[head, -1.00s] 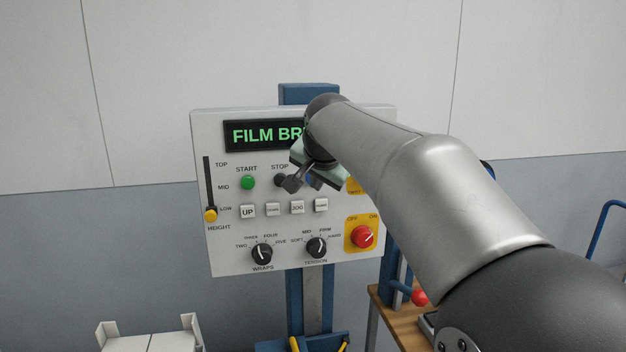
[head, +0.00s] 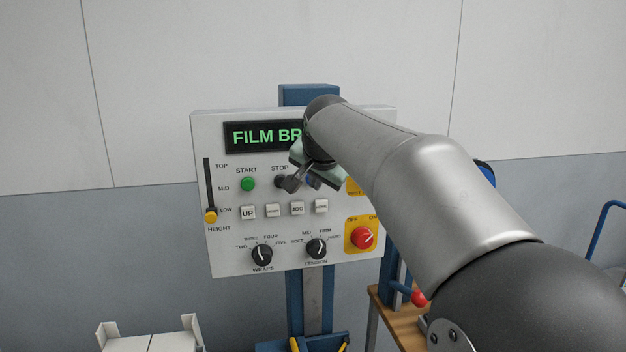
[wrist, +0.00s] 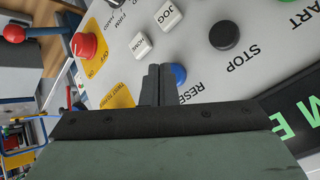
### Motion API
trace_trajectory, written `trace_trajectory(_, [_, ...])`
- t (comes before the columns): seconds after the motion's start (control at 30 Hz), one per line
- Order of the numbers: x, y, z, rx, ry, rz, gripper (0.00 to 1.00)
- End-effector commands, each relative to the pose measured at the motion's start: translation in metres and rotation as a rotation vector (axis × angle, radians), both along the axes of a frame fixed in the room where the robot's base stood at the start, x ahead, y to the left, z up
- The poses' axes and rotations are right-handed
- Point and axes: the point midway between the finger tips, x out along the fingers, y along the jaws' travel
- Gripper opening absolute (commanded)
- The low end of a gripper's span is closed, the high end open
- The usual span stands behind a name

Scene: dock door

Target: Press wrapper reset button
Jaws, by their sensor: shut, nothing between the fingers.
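The blue reset button (wrist: 178,75) shows in the wrist view, beside the label RESET, partly hidden by my fingers. My gripper (wrist: 158,70) is shut and empty, its fingertips just beside the button in that picture; I cannot tell if they touch it or the panel. In the head view, my gripper (head: 292,184) is in front of the wrapper's control panel (head: 222,254), close to the STOP button. The reset button is hidden behind my gripper and arm there. The display (head: 262,136) reads "FILM BR", the rest covered by my arm.
The black STOP button (wrist: 224,36) and white JOG button (wrist: 168,16) are near my fingers. A red OFF/ON switch (head: 362,237) is at lower right on the panel, a green START button (head: 247,184) at left. A wooden table (head: 404,330) stands below right.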

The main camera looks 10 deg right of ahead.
Motion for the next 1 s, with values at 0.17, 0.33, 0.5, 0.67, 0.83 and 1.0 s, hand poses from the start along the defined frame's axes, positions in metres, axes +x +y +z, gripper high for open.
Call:
trace_trajectory(0.17, [0.0016,0.0,-0.0001,0.0,0.0,0.0,0.0])
trace_trajectory(0.33, [0.0016,0.0,-0.0002,0.0,0.0,0.0,0.0])
trace_trajectory(0.5, [0.0027,0.0,-0.0002,0.0,0.001,0.0,0.0])
trace_trajectory(0.67, [0.0046,0.0,-0.0003,0.0,0.001,0.0,0.0])
trace_trajectory(0.83, [0.0067,0.0001,-0.0003,0.0,0.001,0.0,0.0])
trace_trajectory(1.0, [0.0087,0.0001,-0.0002,0.0,0.001,0.0,0.0])
